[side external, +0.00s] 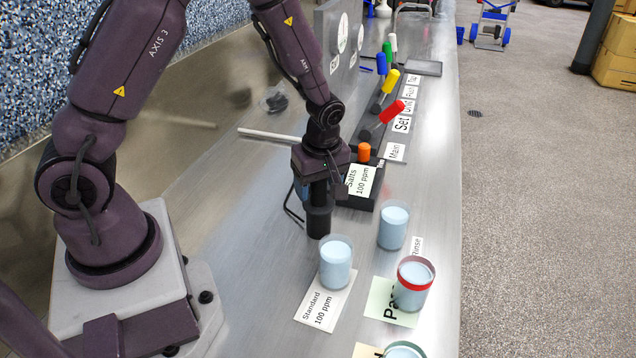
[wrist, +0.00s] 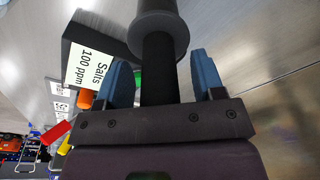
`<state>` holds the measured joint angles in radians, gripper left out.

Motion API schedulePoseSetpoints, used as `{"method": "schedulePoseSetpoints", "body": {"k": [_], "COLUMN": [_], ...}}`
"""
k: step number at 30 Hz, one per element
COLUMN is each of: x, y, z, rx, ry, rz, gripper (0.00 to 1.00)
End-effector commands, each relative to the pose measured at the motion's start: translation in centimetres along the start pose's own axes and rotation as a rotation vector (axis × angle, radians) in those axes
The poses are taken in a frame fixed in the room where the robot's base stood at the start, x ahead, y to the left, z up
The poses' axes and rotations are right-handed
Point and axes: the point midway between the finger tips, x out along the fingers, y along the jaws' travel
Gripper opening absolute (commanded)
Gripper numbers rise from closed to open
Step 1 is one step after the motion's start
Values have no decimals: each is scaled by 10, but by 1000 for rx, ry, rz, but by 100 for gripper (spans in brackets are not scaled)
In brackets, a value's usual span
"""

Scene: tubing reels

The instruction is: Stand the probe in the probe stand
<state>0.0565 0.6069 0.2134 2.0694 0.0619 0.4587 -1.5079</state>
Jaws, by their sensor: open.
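A dark upright cylinder with a wide collar (side external: 319,222) stands on the steel counter below my gripper. In the wrist view its narrower dark shaft (wrist: 160,75) runs between my fingers, with the collar (wrist: 158,32) beyond the fingertips. It appears to be the probe in its stand, but I cannot tell where one ends and the other begins. My gripper (wrist: 162,72) is open around the shaft, with a gap on each side. In the side view my gripper (side external: 315,190) is directly above the collar, and a black cable loops at its left.
A black box labelled "Salts 100 ppm" (side external: 359,182) stands close behind. A beaker on the "Standard 100 ppm" card (side external: 336,262), another beaker (side external: 393,225) and a red-banded one (side external: 412,284) are in front. Coloured valve handles (side external: 392,111) line the back right. A pale rod (side external: 268,134) lies behind left.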

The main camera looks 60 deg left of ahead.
Motion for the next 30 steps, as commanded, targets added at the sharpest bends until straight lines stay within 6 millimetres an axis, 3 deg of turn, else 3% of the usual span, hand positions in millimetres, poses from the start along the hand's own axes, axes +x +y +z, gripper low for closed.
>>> {"method": "schedulePoseSetpoints", "body": {"k": [5,8,21,30], "x": [-5,-18,-109,-130], "y": [0,1,0,0], "z": [0,0,0,0], "rx": [1,2,0,65], "ry": [0,0,0,0], "rz": [2,5,5,0], "gripper": [62,62,62,62]}}
